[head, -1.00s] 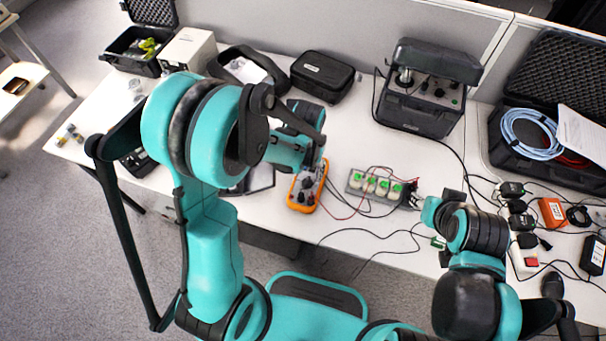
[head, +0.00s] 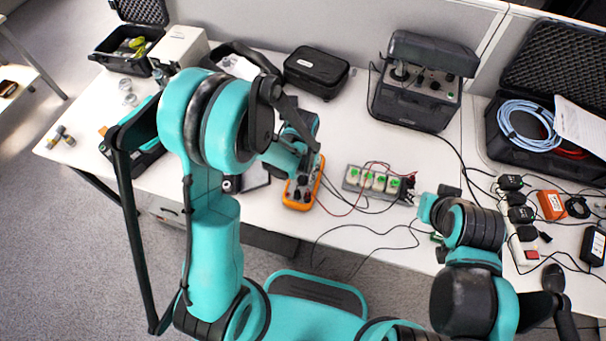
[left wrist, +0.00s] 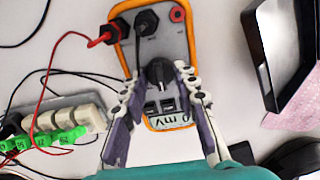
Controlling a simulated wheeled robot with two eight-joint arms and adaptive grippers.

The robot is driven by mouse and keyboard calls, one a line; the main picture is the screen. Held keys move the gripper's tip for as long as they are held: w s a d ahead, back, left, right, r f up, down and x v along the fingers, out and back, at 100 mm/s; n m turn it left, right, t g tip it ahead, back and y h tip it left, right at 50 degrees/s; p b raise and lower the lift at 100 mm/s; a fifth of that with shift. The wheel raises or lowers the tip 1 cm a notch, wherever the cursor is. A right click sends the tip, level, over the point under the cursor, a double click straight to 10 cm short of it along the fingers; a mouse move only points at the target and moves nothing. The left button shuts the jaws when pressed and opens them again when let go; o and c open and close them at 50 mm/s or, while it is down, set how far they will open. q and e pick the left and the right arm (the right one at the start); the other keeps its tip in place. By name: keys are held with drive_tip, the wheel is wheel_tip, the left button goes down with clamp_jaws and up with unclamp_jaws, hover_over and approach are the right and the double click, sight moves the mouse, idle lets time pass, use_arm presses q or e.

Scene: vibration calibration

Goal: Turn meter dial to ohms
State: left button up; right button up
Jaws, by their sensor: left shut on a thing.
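The orange-edged grey meter (head: 297,196) lies on the white table, below my left gripper (head: 305,174) in the head view. In the left wrist view the meter (left wrist: 123,22) has a black dial (left wrist: 159,72) at its middle. My left gripper (left wrist: 158,80) has one fingertip on each side of the dial and is shut on it. The small display (left wrist: 170,123) shows upside down and reads mV. A red and a black plug sit in the meter's sockets. My right arm shows at the right of the head view, but its fingers do not.
A strip with green labels (head: 379,180) stands right of the meter, with red and black leads between. A black case (head: 318,72) and a dark instrument box (head: 420,85) stand behind. Chargers and cables crowd the right. Bare table lies behind the strip.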

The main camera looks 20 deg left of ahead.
sight(303, 177)
use_arm(q)
drive_tip(key=m+b, duration=0.1)
drive_tip(key=m, duration=0.2)
drive_tip(key=shift+m+b, duration=0.5)
drive_tip(key=shift+m, duration=1.9)
drive_tip(key=o, duration=1.2)
drive_tip(key=shift+c, duration=0.2)
wheel_tip(303, 177, up, 12)
